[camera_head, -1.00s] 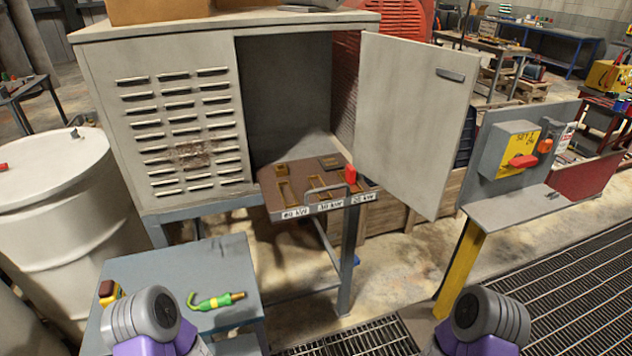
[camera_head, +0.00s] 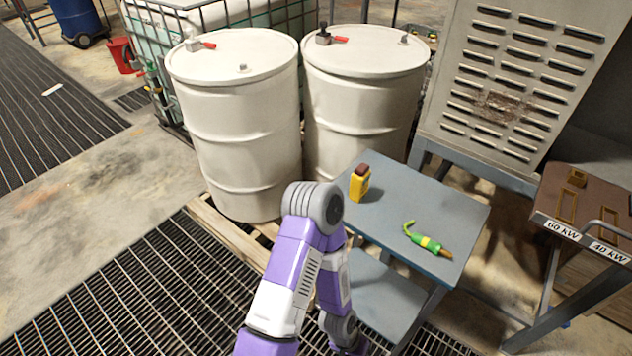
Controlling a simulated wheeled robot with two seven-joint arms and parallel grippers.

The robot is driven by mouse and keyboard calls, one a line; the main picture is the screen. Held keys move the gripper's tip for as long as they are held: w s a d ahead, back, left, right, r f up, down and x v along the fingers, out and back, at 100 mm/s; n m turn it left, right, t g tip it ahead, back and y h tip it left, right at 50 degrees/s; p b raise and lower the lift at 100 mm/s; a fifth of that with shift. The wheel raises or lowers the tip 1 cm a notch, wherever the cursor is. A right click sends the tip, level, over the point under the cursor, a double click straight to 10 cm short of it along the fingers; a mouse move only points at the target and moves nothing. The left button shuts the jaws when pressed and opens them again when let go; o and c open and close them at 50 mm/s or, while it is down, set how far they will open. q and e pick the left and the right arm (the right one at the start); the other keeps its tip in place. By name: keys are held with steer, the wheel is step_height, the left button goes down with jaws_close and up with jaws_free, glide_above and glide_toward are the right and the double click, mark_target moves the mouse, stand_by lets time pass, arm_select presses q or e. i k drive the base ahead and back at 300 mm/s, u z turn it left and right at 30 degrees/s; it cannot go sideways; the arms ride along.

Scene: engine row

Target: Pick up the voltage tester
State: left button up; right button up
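A small yellow block-shaped device with a dark brown top (camera_head: 360,184) stands upright near the left edge of the blue-grey side table (camera_head: 400,195). A green hand tool with a yellow band and a curved hook end (camera_head: 428,241) lies flat toward the table's right front. Neither has a readable label, so I cannot tell for certain which one is the voltage tester. My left arm, purple and white, is bent in front of the table's left side. Neither gripper shows. Nothing is seen touching the two objects.
Two white drums (camera_head: 235,125) (camera_head: 365,95) stand behind and left of the table. A grey louvred cabinet (camera_head: 500,85) stands behind it at the right. A brown shelf labelled 60 KW and 40 KW (camera_head: 590,215) juts out at right. The table's middle is clear.

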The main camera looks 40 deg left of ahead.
mark_target(361, 179)
steer(key=u, duration=0.45)
steer(key=k, duration=1.3)
steer(key=u, duration=0.1)
steer(key=i, duration=0.55)
steer(key=u, duration=0.75)
steer(key=i, duration=0.9)
steer(key=z, duration=0.25)
